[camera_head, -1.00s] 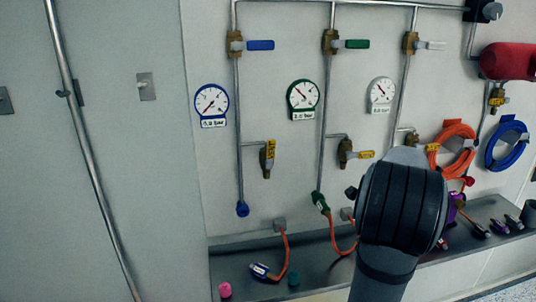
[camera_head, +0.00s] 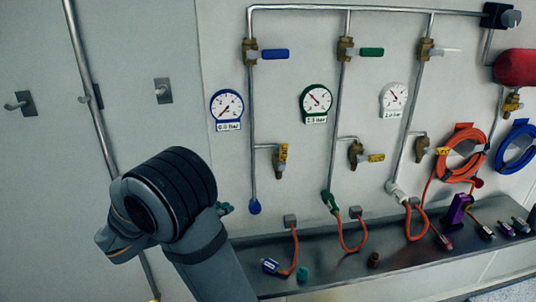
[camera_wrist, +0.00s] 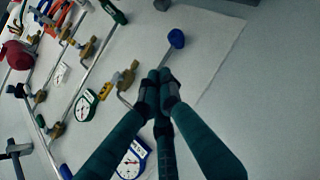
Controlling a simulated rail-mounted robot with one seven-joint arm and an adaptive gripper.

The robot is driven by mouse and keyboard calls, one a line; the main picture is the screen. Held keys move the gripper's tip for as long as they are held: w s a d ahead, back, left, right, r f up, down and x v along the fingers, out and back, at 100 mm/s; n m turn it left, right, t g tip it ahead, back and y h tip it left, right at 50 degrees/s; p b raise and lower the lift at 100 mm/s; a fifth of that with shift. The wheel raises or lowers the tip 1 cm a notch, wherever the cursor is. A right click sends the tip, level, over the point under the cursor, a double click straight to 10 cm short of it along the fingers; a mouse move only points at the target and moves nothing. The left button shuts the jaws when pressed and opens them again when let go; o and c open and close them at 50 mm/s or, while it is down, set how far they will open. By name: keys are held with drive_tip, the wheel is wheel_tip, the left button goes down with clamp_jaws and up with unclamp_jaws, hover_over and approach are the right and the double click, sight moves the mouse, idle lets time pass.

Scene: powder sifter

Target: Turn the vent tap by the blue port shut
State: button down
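The vent tap by the blue port (camera_head: 280,160) is a brass body with a yellow handle standing upright along it, on a short branch right of the blue line. It also shows in the wrist view (camera_wrist: 125,80), left of my fingers. The blue port (camera_head: 254,206) is the pipe's blue lower end; it also shows in the wrist view (camera_wrist: 176,38), beyond my fingertips. My gripper (camera_wrist: 160,82) has its dark green fingers together with nothing seen between them. It appears apart from the tap. In the head view my arm hides most of it; only fingertips (camera_head: 225,208) show, left of the blue port.
The blue gauge (camera_head: 227,108) hangs above left of the tap. The green line's tap (camera_head: 357,154) has its yellow handle pointing right. Blue-handled valve (camera_head: 274,54) is higher up. A dark shelf (camera_head: 330,262) below carries orange hoses and small fittings. The wall left is mostly clear.

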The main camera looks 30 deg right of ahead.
sight(283, 158)
wheel_tip(283, 158, up, 10)
drive_tip(key=d+n+t+h, duration=0.1)
drive_tip(key=d+t+h, duration=0.1)
drive_tip(key=h, duration=0.2)
drive_tip(key=s+d+p+x, duration=0.1)
drive_tip(key=p+x, duration=0.5)
drive_tip(key=x, duration=0.7)
drive_tip(key=shift+s+n, duration=0.3)
drive_tip(key=shift+s, duration=0.2)
drive_tip(key=shift+a, duration=0.1)
